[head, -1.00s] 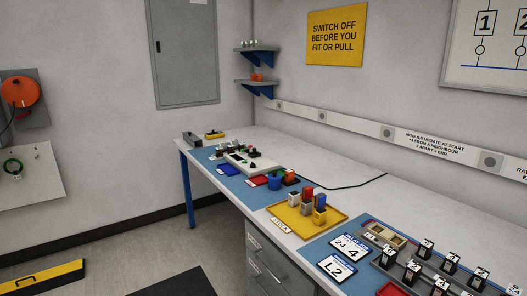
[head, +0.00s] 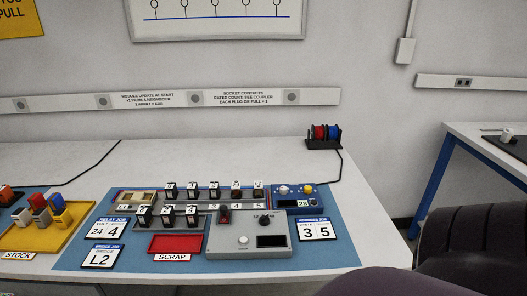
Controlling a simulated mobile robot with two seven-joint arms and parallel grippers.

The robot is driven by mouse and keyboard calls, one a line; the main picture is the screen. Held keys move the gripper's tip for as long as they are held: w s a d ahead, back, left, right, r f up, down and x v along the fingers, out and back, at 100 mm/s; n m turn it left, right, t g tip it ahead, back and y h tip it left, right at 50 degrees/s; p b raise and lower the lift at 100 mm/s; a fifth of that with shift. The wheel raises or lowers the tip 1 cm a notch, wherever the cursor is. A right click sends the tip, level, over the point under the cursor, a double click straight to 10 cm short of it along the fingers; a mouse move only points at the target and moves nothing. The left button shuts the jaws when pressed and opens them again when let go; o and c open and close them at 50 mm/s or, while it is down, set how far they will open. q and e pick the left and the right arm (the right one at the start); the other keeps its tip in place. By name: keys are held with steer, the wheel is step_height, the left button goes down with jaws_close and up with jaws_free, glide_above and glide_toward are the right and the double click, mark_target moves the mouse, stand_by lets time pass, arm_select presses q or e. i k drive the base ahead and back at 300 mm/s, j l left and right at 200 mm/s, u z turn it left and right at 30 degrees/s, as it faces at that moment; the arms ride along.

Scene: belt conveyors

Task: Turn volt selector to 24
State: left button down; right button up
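A grey tester box (head: 270,252) sits on the blue mat near the bench's front edge. It carries a black rotary knob (head: 265,219), a white round button (head: 243,240) and a dark display (head: 271,241). The knob is probably the volt selector; its markings and pointer are too small to read. Behind it stands a blue unit (head: 291,203) with a white knob, a yellow knob (head: 308,188) and a display that seems to read 28. The relay job card (head: 107,229) shows 24 and 4. Neither gripper is in view.
Rails with several black modules (head: 193,188) lie left of the grey box. A red scrap tray (head: 175,243) is in front of them, and a yellow stock tray (head: 40,239) stands at far left. The reversed-looking card reading 3 5 (head: 316,230) lies right of the box.

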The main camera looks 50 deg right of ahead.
mark_target(265, 221)
steer(key=z, duration=1.4)
